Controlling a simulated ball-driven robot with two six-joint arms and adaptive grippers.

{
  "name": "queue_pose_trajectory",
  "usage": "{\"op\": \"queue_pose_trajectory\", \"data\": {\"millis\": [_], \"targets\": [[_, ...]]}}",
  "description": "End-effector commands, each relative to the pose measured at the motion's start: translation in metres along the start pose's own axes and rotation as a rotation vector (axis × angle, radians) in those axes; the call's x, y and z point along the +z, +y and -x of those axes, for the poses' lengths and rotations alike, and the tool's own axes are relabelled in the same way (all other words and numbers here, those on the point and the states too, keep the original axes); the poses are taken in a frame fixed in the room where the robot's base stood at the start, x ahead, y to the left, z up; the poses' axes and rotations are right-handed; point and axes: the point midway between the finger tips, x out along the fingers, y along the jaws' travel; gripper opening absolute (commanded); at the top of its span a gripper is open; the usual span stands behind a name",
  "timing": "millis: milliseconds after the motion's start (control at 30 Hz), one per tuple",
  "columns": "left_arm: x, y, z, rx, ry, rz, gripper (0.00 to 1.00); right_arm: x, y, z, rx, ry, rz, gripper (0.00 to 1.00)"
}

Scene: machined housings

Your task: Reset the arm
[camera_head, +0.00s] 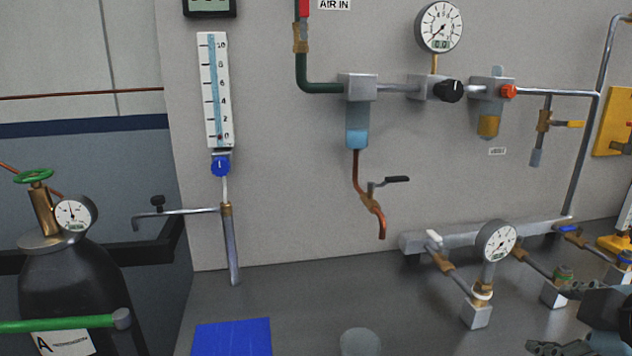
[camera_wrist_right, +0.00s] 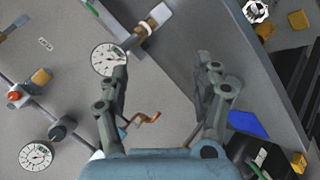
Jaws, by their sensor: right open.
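My right gripper (camera_head: 555,320) shows at the lower right edge of the head view, in front of the pipework on the bench. Its fingers are spread apart with nothing between them. In the right wrist view the right gripper (camera_wrist_right: 161,62) is also open and empty, with the two grey fingers wide apart. Part of the right arm is cut off by the frame edge. My left gripper is in neither view.
A manifold (camera_head: 410,242) with a gauge (camera_head: 496,241) and valves stands near the right gripper. A black gas cylinder (camera_head: 70,285) stands at left. A blue mat (camera_head: 232,338) lies at the front. Regulators and a round gauge (camera_head: 439,27) hang on the wall panel.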

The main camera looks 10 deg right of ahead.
Motion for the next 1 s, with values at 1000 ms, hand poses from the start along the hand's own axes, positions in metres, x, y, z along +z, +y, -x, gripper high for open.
{"op": "queue_pose_trajectory", "data": {"millis": [1000], "targets": [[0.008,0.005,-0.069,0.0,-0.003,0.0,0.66,0.213,-0.382,-0.159,-0.394,-0.528,-0.736,0.66]]}}
